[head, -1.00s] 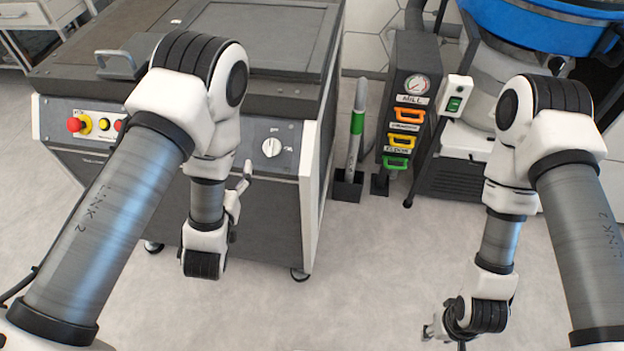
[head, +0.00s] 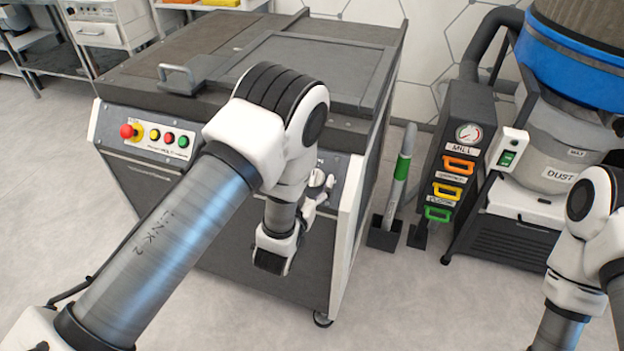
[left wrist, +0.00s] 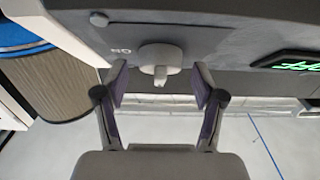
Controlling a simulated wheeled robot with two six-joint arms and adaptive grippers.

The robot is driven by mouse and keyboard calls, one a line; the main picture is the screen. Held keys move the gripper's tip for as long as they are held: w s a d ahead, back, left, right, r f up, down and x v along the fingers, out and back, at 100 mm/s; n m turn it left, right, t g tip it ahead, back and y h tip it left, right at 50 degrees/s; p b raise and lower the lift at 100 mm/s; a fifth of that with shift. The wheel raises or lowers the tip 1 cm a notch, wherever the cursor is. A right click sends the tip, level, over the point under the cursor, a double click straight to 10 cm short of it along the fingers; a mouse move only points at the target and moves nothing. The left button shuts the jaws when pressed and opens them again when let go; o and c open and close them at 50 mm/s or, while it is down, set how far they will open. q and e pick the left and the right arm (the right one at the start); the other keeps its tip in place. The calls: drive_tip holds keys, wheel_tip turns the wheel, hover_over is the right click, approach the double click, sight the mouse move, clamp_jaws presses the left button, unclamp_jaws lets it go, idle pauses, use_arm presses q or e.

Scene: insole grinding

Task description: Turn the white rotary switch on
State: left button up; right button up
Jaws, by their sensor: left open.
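The white rotary switch (head: 317,178) is on the front panel of the grey machine (head: 345,210), partly hidden by my left arm and gripper in the head view. My left gripper (head: 325,189) is right by it. In the left wrist view the switch (left wrist: 160,57) is a round white knob with a small pointer part on a grey panel. My open left fingers (left wrist: 160,85) stand on either side of it, with gaps between them and the knob. I cannot tell how far the fingertips reach along it. My right gripper is out of view.
A red button (head: 127,131) and several smaller buttons are on the machine's left panel. To the right stand a green-banded tool in a holder (head: 385,233), a dark MILL box (head: 467,140) with coloured handles, and a blue dust collector (head: 570,60). The floor in front is clear.

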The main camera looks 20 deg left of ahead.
use_arm(q)
drive_tip(key=c, duration=1.1)
drive_tip(key=shift+c, duration=0.2)
